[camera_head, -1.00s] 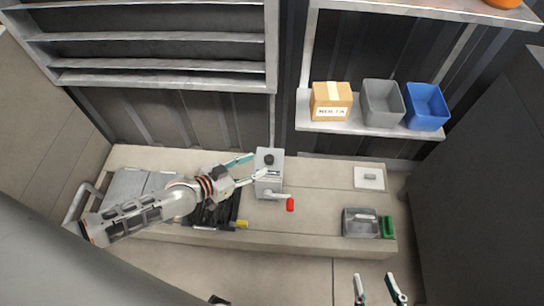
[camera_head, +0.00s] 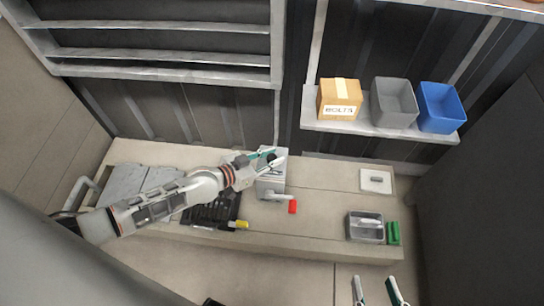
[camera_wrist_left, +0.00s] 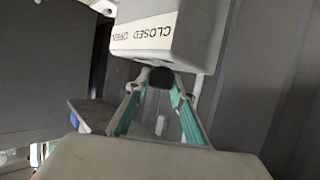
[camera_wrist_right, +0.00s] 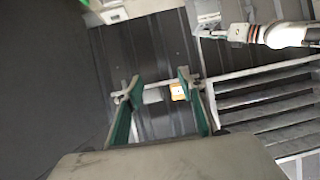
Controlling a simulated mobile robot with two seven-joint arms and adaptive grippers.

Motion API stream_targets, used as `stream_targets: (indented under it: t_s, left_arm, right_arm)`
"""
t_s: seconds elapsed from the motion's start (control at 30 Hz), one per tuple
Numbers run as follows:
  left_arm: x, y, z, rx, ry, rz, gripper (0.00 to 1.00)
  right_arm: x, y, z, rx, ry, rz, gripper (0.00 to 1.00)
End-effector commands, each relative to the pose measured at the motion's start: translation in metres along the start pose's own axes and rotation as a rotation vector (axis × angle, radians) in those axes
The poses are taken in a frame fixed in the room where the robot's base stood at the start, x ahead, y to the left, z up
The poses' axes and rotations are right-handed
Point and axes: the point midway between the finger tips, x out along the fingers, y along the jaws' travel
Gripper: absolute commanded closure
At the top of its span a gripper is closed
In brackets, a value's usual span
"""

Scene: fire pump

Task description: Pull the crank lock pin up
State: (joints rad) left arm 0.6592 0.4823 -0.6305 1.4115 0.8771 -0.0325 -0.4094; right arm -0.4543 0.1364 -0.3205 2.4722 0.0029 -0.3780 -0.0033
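The crank lock pin's black knob (camera_head: 272,158) stands on top of the grey pump box (camera_head: 270,186). My left gripper (camera_head: 279,153) is at the knob, with a finger on either side. In the left wrist view the black knob (camera_wrist_left: 160,77) sits between the fingertips (camera_wrist_left: 160,84), which look narrowed onto it. The box there (camera_wrist_left: 150,35) carries a "CLOSED OPEN" label. The crank (camera_head: 277,195) with its red handle (camera_head: 293,206) is on the box's front. My right gripper (camera_head: 377,279) is open and empty, away from the bench.
The bench (camera_head: 325,190) has a black tray (camera_head: 210,212) under my left arm, a grey bin (camera_head: 365,226), a green block (camera_head: 393,232) and a white plate (camera_head: 376,181). A shelf above holds a cardboard box (camera_head: 339,98), a grey bin (camera_head: 394,102) and a blue bin (camera_head: 440,107).

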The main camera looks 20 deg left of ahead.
Motion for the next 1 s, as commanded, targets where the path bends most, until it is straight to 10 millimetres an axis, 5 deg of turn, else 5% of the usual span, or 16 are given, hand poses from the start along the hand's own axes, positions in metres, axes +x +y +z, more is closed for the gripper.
stream_targets:
  t_s: [0.23,0.43,0.7,0.83,0.87,0.9,1.0]
  left_arm:
    - [-0.001,-0.001,-0.002,0.000,0.001,-0.001,1.00]
    - [-0.007,-0.002,-0.027,0.006,0.011,-0.002,1.00]
    - [-0.012,0.000,-0.029,-0.001,0.003,0.000,1.00]
    - [-0.012,0.000,-0.029,-0.001,0.003,0.000,1.00]
    - [-0.012,0.000,-0.029,-0.002,0.003,0.000,0.72]
    - [-0.012,0.000,-0.029,-0.001,0.003,0.000,0.62]
    - [-0.012,0.000,-0.029,-0.001,0.003,0.000,0.59]
  right_arm:
    - [0.000,0.000,-0.003,-0.001,0.005,0.001,0.60]
    - [0.000,0.006,-0.014,-0.036,0.017,0.012,0.60]
    - [-0.008,0.014,0.027,-0.074,-0.076,0.021,0.60]
    - [-0.009,0.014,0.028,-0.079,-0.077,0.016,0.60]
    - [-0.008,0.013,0.027,-0.079,-0.075,0.016,0.60]
    - [-0.008,0.013,0.025,-0.079,-0.072,0.016,0.60]
    - [-0.007,0.013,0.021,-0.078,-0.062,0.016,0.60]
